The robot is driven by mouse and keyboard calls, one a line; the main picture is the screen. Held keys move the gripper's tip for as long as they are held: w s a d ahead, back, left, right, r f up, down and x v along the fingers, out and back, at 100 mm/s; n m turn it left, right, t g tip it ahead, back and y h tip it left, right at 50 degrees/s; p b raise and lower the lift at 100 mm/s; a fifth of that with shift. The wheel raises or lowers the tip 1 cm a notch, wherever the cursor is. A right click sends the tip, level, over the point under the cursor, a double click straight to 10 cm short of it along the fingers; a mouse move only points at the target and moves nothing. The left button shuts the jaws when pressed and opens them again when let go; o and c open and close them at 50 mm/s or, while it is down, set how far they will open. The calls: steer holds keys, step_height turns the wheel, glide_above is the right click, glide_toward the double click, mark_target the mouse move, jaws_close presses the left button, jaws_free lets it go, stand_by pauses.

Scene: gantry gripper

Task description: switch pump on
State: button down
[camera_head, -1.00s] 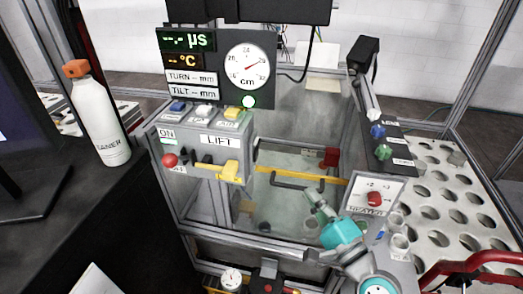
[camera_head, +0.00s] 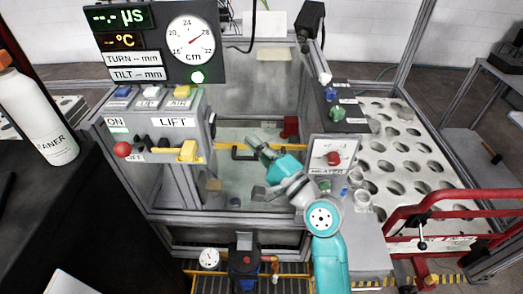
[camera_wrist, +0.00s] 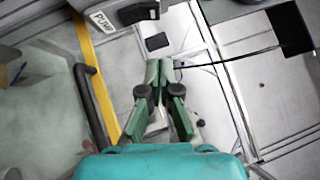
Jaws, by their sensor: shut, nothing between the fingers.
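In the wrist view, a white PUMP label (camera_wrist: 103,20) sits on a grey panel at the top, beside a black part (camera_wrist: 139,12) that may be its switch. I cannot make out that part's setting. My gripper (camera_wrist: 160,65) is shut and empty, its green fingertips below and a little right of the label, apart from it in the picture. In the head view my gripper (camera_head: 255,141) is over the glass-walled tank. I cannot read a PUMP label there. The grey control box (camera_head: 190,105) at left carries ON and LIFT labels and a red ball knob (camera_head: 122,149).
A yellow bar (camera_head: 222,148) and a black handle (camera_head: 240,154) cross the tank near my gripper. A heater panel (camera_head: 333,153) with a red knob stands to the right. A white bottle (camera_head: 35,115) stands at far left. A red frame (camera_head: 440,195) stands at right.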

steer(key=w+a+r, duration=0.2)
steer(key=w+a, duration=0.1)
steer(key=a, duration=0.4)
steer(key=shift+w+r, duration=0.15)
steer(key=shift+w, duration=0.15)
steer(key=shift+d, duration=0.1)
